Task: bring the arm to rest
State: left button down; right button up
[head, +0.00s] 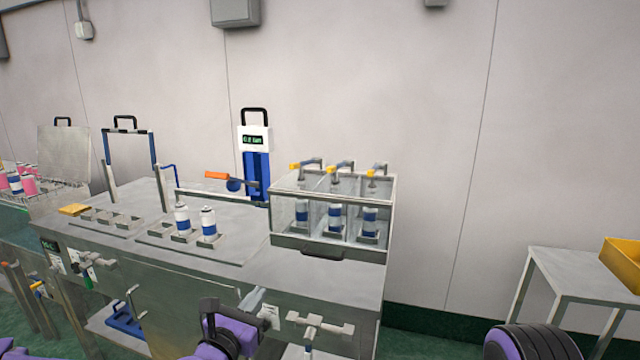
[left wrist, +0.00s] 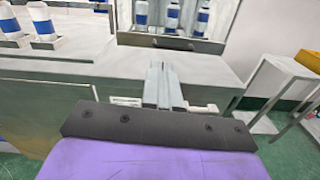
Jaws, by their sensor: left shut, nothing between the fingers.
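My left gripper (head: 252,300) is in front of the steel workbench (head: 120,245), near its front edge, below the clear case. In the left wrist view its two grey fingers (left wrist: 163,85) lie together with nothing between them. It touches no can. Two white and blue aerosol cans (head: 208,223) stand in a holder on the bench top. More such cans (head: 335,217) stand inside the clear three-bay case (head: 330,252) at the bench's right end. My right gripper is not in view.
A blue device with a display (head: 254,140) stands behind the bench. Valve handles (head: 320,325) stick out at the bench's front. A side table (head: 575,275) with a yellow bin (head: 622,265) stands at right. Green floor lies between bench and table.

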pick_arm(q)
jog(key=s+a+f+m+g+y, duration=0.1)
jog(key=s+f+m+g, duration=0.3)
jog(key=f, duration=0.5)
jog(key=s+a+f+m+g+y, duration=0.1)
jog(key=s+f+m, duration=0.5)
jog(key=f+m, duration=0.15)
jog(key=s+a+f+m+g+y, duration=0.1)
jog(key=s+f+m+g+y, duration=0.25)
jog(key=f, duration=0.65)
jog(key=s+a+f+m+g+y, duration=0.1)
jog(key=s+a+f+m+g, duration=0.1)
jog(key=s+a+f+m, duration=0.2)
jog(key=s+a+f+m+g+y, duration=0.2)
jog(key=s+a+f+m, duration=0.3)
jog(key=s+a, duration=0.5)
jog(key=s+g, duration=0.1)
jog(key=s, duration=0.7)
jog(key=shift+a+f+m, duration=0.25)
jog(key=shift+f+m, duration=0.05)
jog(key=shift+m, duration=0.1)
